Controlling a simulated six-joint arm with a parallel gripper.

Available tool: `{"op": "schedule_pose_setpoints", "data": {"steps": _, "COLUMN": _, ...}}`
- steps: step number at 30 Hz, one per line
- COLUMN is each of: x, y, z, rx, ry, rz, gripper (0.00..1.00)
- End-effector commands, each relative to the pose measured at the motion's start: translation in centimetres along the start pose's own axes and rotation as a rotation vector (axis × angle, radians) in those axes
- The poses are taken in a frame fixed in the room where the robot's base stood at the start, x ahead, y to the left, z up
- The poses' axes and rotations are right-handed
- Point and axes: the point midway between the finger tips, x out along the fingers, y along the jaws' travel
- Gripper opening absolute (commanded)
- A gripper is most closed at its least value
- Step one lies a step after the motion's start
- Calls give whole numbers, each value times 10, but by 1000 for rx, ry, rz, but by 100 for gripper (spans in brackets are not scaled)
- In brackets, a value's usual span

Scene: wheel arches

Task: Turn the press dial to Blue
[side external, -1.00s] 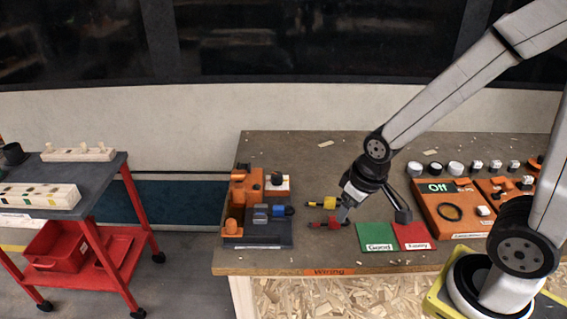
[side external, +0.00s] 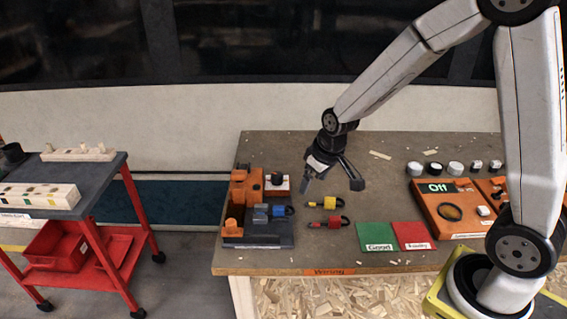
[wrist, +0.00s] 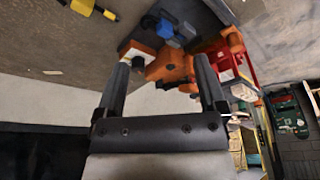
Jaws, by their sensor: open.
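The press (side external: 238,186), orange on a dark base, stands at the left end of the workbench. A black round dial (side external: 277,179) sits on a small white-and-orange block at its right side; its markings are too small to read. A blue piece (side external: 262,212) lies on the press base. My gripper (side external: 332,178) is open and empty, in the air to the right of the dial, apart from it.
Green (side external: 376,235) and red (side external: 411,234) mats follow, then an orange panel reading "Off" (side external: 440,205). The bench behind the pieces is mostly clear.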

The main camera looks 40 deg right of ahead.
Motion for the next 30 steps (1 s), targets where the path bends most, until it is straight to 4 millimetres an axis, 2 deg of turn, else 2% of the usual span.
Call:
{"op": "schedule_pose_setpoints", "data": {"steps": 1, "x": 8, "y": 5, "z": -13, "rx": -1, "ry": 4, "rz": -3, "gripper": 90}}
{"op": "schedule_pose_setpoints", "data": {"steps": 6, "x": 32, "y": 23, "z": -55, "rx": -16, "ry": 29, "rz": -12, "gripper": 90}}
{"op": "schedule_pose_setpoints", "data": {"steps": 15, "x": 80, "y": 59, "z": -114, "rx": -43, "ry": 77, "rz": -26, "gripper": 90}}
{"op": "schedule_pose_setpoints", "data": {"steps": 21, "x": 102, "y": 76, "z": -136, "rx": -59, "ry": 103, "rz": -31, "gripper": 90}}
{"op": "schedule_pose_setpoints", "data": {"steps": 30, "x": 108, "y": 82, "z": -143, "rx": -65, "ry": 113, "rz": -31, "gripper": 90}}
